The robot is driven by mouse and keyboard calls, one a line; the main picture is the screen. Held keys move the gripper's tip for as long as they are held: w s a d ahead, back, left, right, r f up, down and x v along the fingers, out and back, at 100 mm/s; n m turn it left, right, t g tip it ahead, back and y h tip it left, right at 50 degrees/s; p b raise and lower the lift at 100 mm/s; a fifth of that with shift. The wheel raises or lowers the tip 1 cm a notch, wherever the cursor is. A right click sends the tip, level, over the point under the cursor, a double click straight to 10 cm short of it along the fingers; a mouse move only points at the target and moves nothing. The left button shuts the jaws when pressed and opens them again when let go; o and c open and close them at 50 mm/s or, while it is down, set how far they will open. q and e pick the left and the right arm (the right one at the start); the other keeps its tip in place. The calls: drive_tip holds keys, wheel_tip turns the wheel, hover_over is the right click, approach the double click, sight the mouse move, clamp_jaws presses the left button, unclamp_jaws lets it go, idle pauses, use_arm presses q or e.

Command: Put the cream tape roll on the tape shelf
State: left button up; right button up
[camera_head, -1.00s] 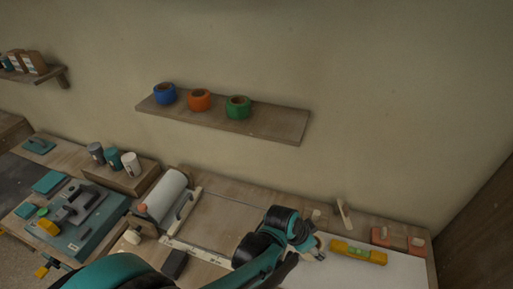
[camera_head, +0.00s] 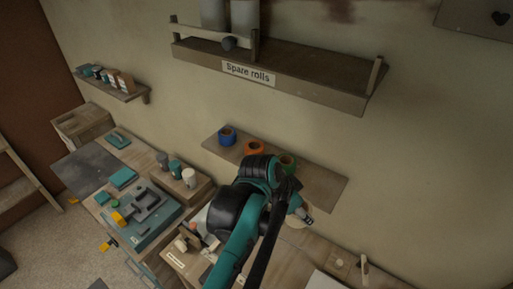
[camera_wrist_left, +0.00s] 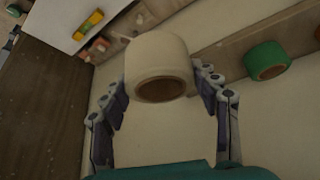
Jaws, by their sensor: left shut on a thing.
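The cream tape roll (camera_wrist_left: 157,50) is held between the fingers of my left gripper (camera_wrist_left: 163,84) in the wrist view. In the head view my left gripper (camera_head: 304,214) is in front of the wall by the tape shelf (camera_head: 325,186), near its lower front edge; the roll (camera_head: 295,221) is mostly hidden there by the arm. On the shelf stand a blue roll (camera_head: 227,135), an orange roll (camera_head: 254,147) and a green roll (camera_head: 288,160), partly covered by my arm. The shelf's right end is bare. The green roll (camera_wrist_left: 267,60) also shows right of the held roll in the wrist view.
A "Spare rolls" shelf (camera_head: 300,85) hangs above the tape shelf. A small shelf (camera_head: 120,88) with boxes is at left. The workbench below holds cups (camera_head: 188,178), a teal tool case (camera_head: 150,222) and a yellow level (camera_wrist_left: 88,24).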

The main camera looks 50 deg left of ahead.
use_arm(q)
drive_tip(key=w+a, duration=0.1)
drive_tip(key=w, duration=0.5)
drive_tip(key=w+a+p, duration=0.1)
drive_tip(key=w+a, duration=0.1)
drive_tip(key=w, duration=0.4)
drive_tip(key=w+a+p, duration=0.1)
drive_tip(key=w+a, duration=0.1)
drive_tip(key=w, duration=0.4)
drive_tip(key=shift+w+a+f, duration=0.2)
drive_tip(key=shift+w+f, duration=0.15)
drive_tip(key=shift+w, duration=0.05)
drive_tip(key=shift+s+f, duration=0.15)
drive_tip(key=shift+f, duration=0.5)
wheel_tip(320, 180, down, 3)
drive_tip(key=shift+p, duration=0.4)
drive_tip(key=shift+w+f, duration=0.25)
drive_tip(key=shift+f, duration=0.1)
drive_tip(key=shift+s, duration=0.1)
